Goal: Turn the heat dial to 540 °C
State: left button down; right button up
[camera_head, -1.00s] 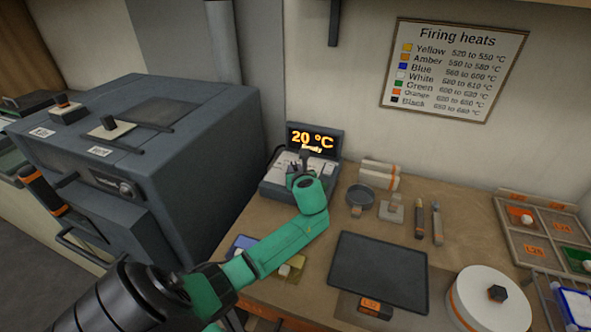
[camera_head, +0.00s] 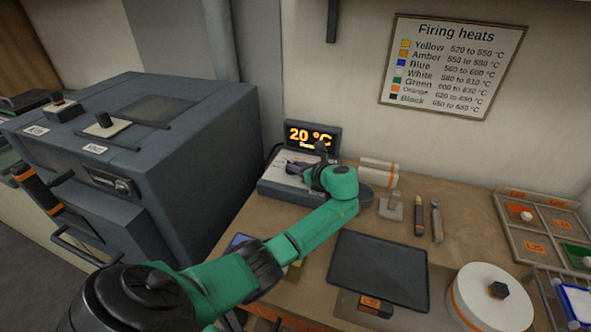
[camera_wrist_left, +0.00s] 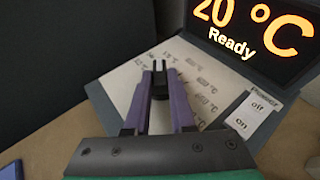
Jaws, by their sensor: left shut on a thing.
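The heat dial (camera_wrist_left: 159,84) is a small dark knob on the pale, marked face of the control box (camera_head: 268,188). The box's display (camera_head: 312,137) reads 20 °C in orange; in the wrist view it also says Ready (camera_wrist_left: 233,42). My left gripper (camera_head: 296,167) is at the box's face. In the wrist view its two purple fingers (camera_wrist_left: 160,86) are shut on the dial, one on each side. The fingers and wrist hide part of the dial and of the printed scale. My right gripper is not in view.
A power switch (camera_wrist_left: 250,115) marked off and on sits right of the dial. The dark kiln (camera_head: 190,150) stands left of the box. A firing heats chart (camera_head: 453,65) hangs on the wall. A dark mat (camera_head: 378,270) and two tools (camera_head: 427,220) lie right of my arm.

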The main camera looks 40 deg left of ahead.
pick_arm(q)
jog(key=shift+w+n+g+b, duration=0.1)
jog(key=shift+n+g+b, duration=0.25)
jog(key=shift+n+g, duration=0.2)
jog(key=c, duration=0.8)
grip_release()
jog(key=shift+o, duration=0.2)
jog(key=shift+d, duration=0.1)
jog(key=b+v, duration=0.2)
jog(key=v, duration=1.2)
jog(key=shift+d, duration=0.25)
